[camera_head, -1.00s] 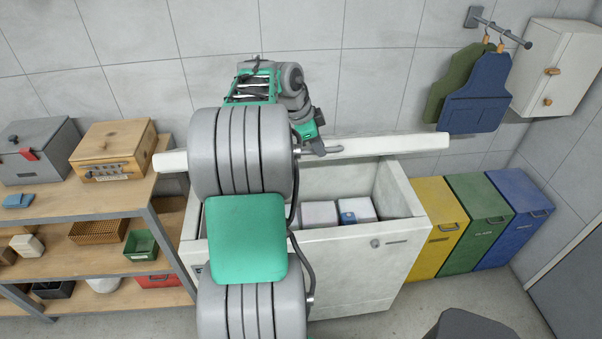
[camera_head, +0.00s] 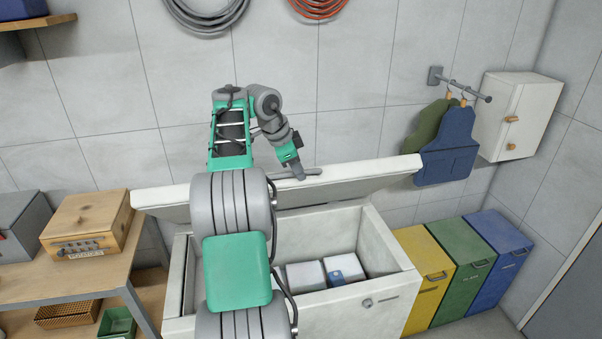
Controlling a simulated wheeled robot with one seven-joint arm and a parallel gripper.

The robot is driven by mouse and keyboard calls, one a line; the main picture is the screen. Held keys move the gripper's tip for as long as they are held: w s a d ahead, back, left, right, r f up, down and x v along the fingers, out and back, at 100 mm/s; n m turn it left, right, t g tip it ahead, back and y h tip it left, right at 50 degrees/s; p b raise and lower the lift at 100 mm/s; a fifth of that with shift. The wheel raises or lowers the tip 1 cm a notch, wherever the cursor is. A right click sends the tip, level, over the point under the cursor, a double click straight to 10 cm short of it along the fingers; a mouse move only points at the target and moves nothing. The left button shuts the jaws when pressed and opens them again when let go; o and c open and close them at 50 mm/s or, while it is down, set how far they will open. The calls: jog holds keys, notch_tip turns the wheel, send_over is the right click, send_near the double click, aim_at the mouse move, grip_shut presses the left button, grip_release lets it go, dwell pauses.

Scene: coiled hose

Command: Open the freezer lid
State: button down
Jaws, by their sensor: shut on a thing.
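The white chest freezer (camera_head: 340,315) stands against the tiled wall, with several pale boxes and a small blue item inside. Its lid (camera_head: 365,176) is raised and tilted up at the back, so the inside shows. A grey bar handle (camera_head: 308,173) runs along the lid's front edge. My gripper (camera_head: 299,176) is at this handle and shut on it. The fingertips are small in this view. My arm crosses in front of the freezer and hides the left part of its inside and part of the lid.
A wooden shelf (camera_head: 80,270) with a wooden box (camera_head: 86,226) stands close on the left. Yellow (camera_head: 424,278), green (camera_head: 457,265) and blue (camera_head: 496,253) bins stand right of the freezer. Aprons (camera_head: 446,148) and a white cabinet (camera_head: 515,117) hang near the lid's right end.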

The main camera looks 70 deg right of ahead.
jog(key=shift+w+f, duration=0.1)
jog(key=shift+f, duration=0.25)
jog(key=c, duration=1.8)
grip_release()
jog(key=shift+c, duration=0.2)
jog(key=shift+o, duration=0.7)
jog(key=shift+w+d, duration=0.1)
jog(key=shift+w, duration=0.05)
jog(key=shift+d+r, duration=0.1)
jog(key=shift+r, duration=0.1)
